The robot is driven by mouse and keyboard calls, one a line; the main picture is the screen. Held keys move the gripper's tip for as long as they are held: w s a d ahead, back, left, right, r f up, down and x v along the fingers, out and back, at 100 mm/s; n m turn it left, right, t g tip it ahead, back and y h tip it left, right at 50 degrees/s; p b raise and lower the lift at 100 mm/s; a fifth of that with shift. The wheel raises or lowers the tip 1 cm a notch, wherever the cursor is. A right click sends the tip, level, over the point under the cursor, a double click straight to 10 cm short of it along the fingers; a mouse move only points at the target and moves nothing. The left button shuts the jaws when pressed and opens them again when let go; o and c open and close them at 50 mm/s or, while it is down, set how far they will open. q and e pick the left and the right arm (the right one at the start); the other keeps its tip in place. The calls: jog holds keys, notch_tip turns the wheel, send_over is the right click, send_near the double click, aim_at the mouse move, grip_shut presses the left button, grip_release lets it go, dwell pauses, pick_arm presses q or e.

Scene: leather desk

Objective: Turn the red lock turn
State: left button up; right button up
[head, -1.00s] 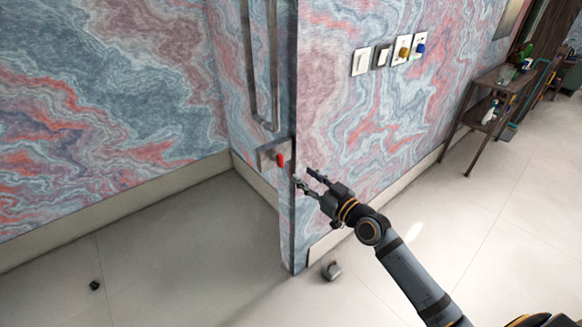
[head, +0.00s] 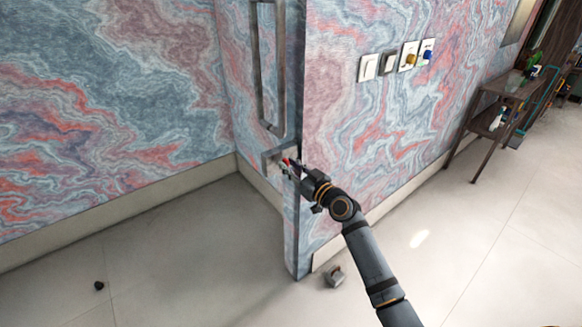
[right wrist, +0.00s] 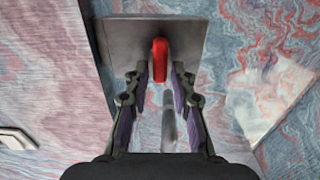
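The red lock turn (right wrist: 160,60) is a small upright red tab on a grey metal plate (right wrist: 120,45) in the right wrist view. In the head view the red turn (head: 286,162) is partly covered by my right gripper (head: 288,168). My right gripper also shows in the right wrist view (right wrist: 158,80). It is open, with one finger on each side of the tab's lower end and visible gaps between. Whether either finger touches it I cannot tell. My left gripper is not in view.
Switches (head: 369,67) are on the marbled wall to the right. A small metal object (head: 334,277) lies on the floor below. A side table (head: 490,115) stands far right.

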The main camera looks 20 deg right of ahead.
grip_shut()
jog(key=m, duration=0.4)
jog(key=shift+d, duration=0.2)
jog(key=m, duration=0.4)
jog(key=m+p, duration=0.1)
jog(key=m, duration=0.4)
jog(key=f+m, duration=0.1)
jog(key=m, duration=0.3)
jog(key=shift+w+d+f+m+p, duration=0.1)
jog(key=shift+w+d+m+p, duration=0.05)
jog(key=shift+d+m+p, duration=0.25)
dwell(0.4)
